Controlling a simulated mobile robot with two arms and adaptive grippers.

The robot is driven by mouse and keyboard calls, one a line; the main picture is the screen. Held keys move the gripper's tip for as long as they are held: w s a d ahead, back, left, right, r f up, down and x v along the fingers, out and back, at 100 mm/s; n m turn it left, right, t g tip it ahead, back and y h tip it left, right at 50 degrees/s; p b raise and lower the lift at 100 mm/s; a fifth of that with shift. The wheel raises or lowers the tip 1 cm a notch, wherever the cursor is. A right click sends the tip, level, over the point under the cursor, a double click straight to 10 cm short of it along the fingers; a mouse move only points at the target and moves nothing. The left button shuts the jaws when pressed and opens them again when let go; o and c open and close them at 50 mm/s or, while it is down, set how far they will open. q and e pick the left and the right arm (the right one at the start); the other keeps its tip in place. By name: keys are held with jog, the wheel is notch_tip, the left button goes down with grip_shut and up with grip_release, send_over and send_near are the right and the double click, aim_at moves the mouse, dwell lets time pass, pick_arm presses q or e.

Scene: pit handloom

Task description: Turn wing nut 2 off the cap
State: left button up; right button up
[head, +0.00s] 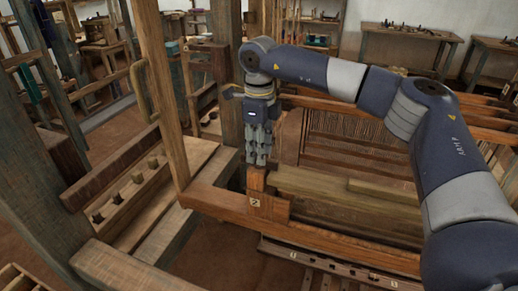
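My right gripper (258,161) points straight down, with its arm reaching in from the right. Its fingertips are close together, just above the top of a short wooden post (257,181). A pale label marked 2 (255,203) is on the wood below that post, at the corner of the loom frame. I cannot make out wing nut 2; the fingers may hide it. I cannot tell whether the fingers hold anything. The cap is not clearly distinguishable from the post and block. My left gripper is not in view.
A slotted dark rail (335,270) with small numbered labels runs below the loom's front beam. A tall wooden upright (162,95) stands left of the gripper, and a thick post (228,70) is behind it. A rack with several pegs (125,195) is at left.

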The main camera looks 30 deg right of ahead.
jog(key=shift+f, duration=0.65)
grip_shut()
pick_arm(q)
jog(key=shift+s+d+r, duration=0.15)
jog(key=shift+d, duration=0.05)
